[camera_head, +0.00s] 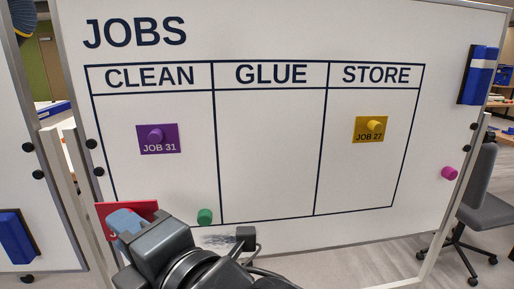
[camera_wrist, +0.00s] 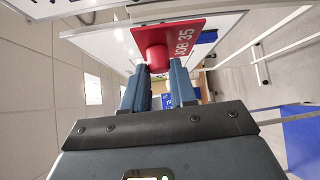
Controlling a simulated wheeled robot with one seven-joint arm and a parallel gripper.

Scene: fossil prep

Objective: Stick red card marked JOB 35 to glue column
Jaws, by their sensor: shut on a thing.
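The red card marked JOB 35 (camera_wrist: 185,40) is in my gripper (camera_wrist: 160,72), whose two blue fingers are closed on the red round knob on its face. In the head view the red card (camera_head: 144,207) is partly hidden behind my gripper (camera_head: 124,222), at the lower left of the whiteboard, below and left of the CLEAN column. I cannot tell whether the card touches the board. The GLUE column (camera_head: 270,150) is the middle one and is bare.
The whiteboard (camera_head: 300,20) holds a purple JOB 31 card (camera_head: 158,147) under CLEAN and a yellow JOB 27 card (camera_head: 370,136) under STORE. A green magnet (camera_head: 205,216) sits low by the CLEAN–GLUE line. A blue eraser (camera_head: 478,75) and pink magnet (camera_head: 449,173) are at right.

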